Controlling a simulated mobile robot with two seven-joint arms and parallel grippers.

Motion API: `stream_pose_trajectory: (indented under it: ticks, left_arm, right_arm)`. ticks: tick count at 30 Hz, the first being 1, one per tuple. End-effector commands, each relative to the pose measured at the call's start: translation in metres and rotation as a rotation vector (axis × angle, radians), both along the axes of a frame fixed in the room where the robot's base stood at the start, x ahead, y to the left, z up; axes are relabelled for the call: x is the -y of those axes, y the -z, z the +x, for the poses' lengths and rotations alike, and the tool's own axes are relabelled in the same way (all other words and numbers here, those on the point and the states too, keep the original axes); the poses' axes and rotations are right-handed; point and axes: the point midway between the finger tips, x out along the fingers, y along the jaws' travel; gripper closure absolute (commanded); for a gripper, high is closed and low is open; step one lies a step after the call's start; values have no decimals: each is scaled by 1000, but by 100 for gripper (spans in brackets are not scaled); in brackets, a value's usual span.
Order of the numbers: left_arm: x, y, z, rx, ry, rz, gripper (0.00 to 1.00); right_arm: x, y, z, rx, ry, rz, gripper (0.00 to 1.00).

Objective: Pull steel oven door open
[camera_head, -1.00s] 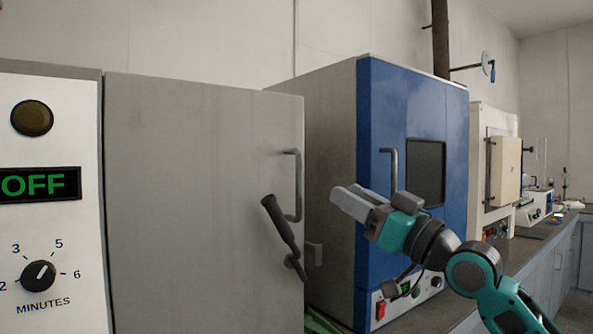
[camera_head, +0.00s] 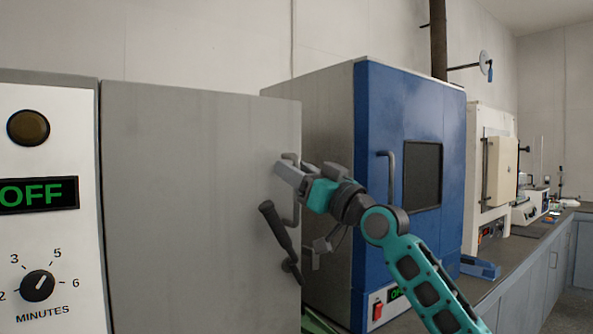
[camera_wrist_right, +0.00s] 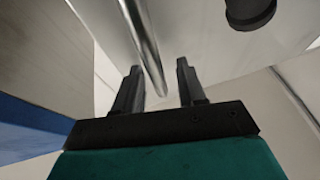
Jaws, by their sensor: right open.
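The grey steel oven door (camera_head: 200,200) fills the left middle of the head view and looks shut. Its vertical bar handle (camera_head: 297,205) is near the door's right edge, partly hidden by my right gripper. My right gripper (camera_head: 285,170) is at the upper part of this handle, with its fingers pointing left. In the right wrist view the gripper (camera_wrist_right: 159,75) is open, and the shiny handle bar (camera_wrist_right: 141,45) runs down between its two fingers in the picture. I cannot tell whether they touch. My left gripper is out of view.
A black-gripped latch lever (camera_head: 277,228) sits on the door just below my gripper. A blue-fronted oven (camera_head: 380,110) stands close on the right, behind my arm. A white control panel (camera_head: 60,240) is at the left, and a beige cabinet oven (camera_head: 483,130) stands farther right.

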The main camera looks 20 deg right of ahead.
Motion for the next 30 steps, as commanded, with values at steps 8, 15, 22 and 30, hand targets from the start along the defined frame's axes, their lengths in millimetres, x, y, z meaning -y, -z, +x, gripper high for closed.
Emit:
stream_pose_trajectory:
  ticks: [8,15,22,30]
  left_arm:
    - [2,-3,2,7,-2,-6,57]
    - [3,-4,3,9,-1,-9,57]
    - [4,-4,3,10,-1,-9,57]
    - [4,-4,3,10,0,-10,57]
  right_arm:
    - [0,0,0,1,0,1,64]
    - [0,0,0,1,0,1,87]
    - [0,0,0,1,0,0,100]
    - [-1,0,0,2,0,-3,100]
